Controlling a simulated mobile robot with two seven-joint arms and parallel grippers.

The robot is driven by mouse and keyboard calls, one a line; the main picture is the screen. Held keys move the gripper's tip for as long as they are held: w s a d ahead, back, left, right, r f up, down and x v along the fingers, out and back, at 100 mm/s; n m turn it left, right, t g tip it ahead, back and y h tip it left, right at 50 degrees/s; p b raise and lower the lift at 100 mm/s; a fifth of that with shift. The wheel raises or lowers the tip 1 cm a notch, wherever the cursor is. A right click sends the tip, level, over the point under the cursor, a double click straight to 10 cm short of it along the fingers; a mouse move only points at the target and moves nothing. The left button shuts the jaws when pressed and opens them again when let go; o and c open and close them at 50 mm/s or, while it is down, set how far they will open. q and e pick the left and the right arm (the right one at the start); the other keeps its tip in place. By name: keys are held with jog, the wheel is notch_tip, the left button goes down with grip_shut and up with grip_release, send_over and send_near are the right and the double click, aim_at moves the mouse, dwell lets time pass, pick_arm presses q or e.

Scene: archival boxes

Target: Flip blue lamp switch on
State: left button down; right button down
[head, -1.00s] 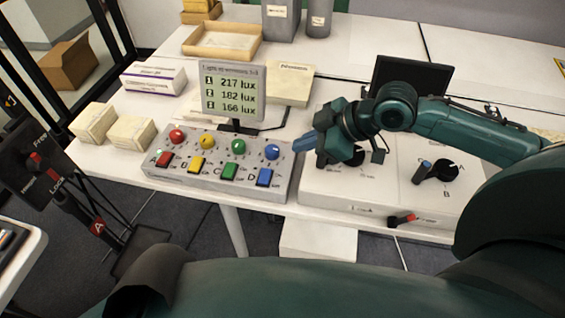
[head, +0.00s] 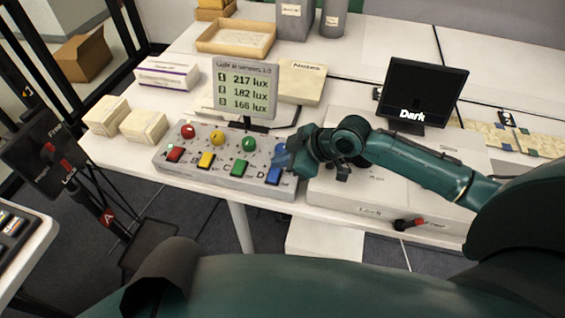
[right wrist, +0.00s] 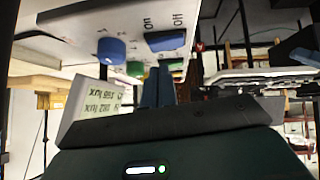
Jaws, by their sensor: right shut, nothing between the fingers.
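The blue lamp switch (head: 274,176) is a rocker at the right end of the grey control box (head: 218,187), beside letter D. In the right wrist view the blue switch (right wrist: 165,40) shows with "On" and "Off" printed by it, and the round blue knob (right wrist: 111,49) is beside it. I cannot tell which way the rocker is tipped. My left gripper is out of view.
Red (head: 174,154), yellow (head: 206,160) and green (head: 239,168) switches sit left of the blue one. A display (head: 246,88) reading 217, 182 and 166 lux stands behind. A white box (head: 345,200) is at right, near a screen (head: 422,92) showing "Dark".

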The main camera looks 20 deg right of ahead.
jog(key=shift+w+d+f, duration=0.1)
jog(key=shift+f, duration=0.9)
jog(key=shift+w+d+f, duration=0.1)
jog(key=shift+f, duration=0.15)
jog(key=shift+s+a+r+p, duration=0.2)
jog(key=shift+s+a+p, duration=0.3)
jog(key=shift+s+p, duration=0.3)
jog(key=shift+w, duration=0.1)
